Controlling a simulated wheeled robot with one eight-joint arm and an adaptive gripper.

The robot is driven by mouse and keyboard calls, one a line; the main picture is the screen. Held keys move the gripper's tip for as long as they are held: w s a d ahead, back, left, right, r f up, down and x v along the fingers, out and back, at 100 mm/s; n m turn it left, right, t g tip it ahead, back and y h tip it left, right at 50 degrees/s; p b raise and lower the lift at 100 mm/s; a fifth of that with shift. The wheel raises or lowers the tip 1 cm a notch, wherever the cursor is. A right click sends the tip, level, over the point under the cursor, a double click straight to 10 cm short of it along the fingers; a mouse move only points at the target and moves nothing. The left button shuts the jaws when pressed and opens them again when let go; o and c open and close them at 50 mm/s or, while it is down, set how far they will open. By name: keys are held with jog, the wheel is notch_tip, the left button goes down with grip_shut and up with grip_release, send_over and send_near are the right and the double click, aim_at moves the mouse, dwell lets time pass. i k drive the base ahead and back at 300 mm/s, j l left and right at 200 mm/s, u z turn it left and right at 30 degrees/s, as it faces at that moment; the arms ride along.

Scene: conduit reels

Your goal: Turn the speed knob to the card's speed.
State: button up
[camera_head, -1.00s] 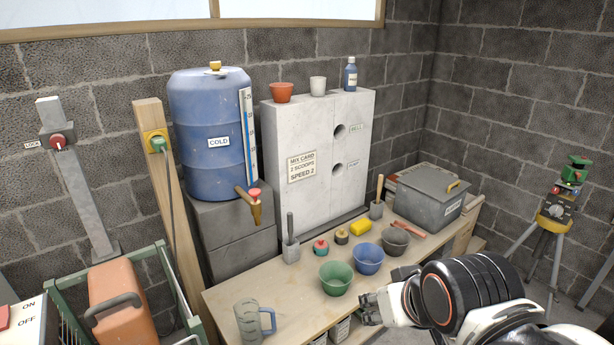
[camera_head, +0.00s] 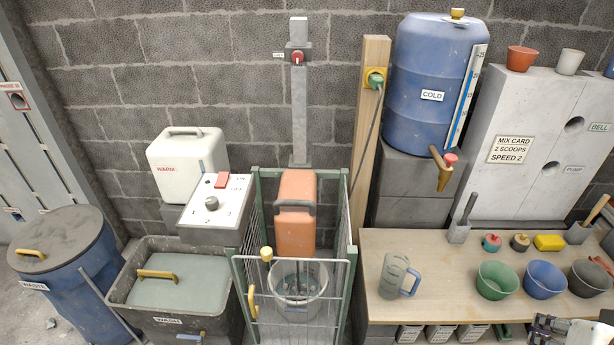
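The speed knob (camera_head: 211,203) is a small grey round knob on the sloped white control box (camera_head: 233,192) left of centre. Numbers are printed around it; its pointer is too small to read. A red ON/OFF switch (camera_head: 222,180) sits above it on the same panel. The mix card (camera_head: 511,149) on the grey block at the right reads "2 SCOOPS, SPEED 2". My gripper (camera_head: 541,326) shows at the bottom right corner, over the bench front and far from the knob. It is partly cut off, and its finger opening is unclear.
A green wire cage (camera_head: 256,215) holds an orange mixer (camera_head: 296,215) above a bucket (camera_head: 299,285), right of the box. A grey wash tub (camera_head: 190,308) stands below the box. The bench (camera_head: 430,315) bears a clear jug (camera_head: 393,275) and several bowls.

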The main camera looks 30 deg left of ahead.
aim_at(212, 202)
jog(key=u, duration=1.95)
jog(key=i, duration=0.6)
jog(key=i+l+u, duration=0.15)
jog(key=i, duration=0.4)
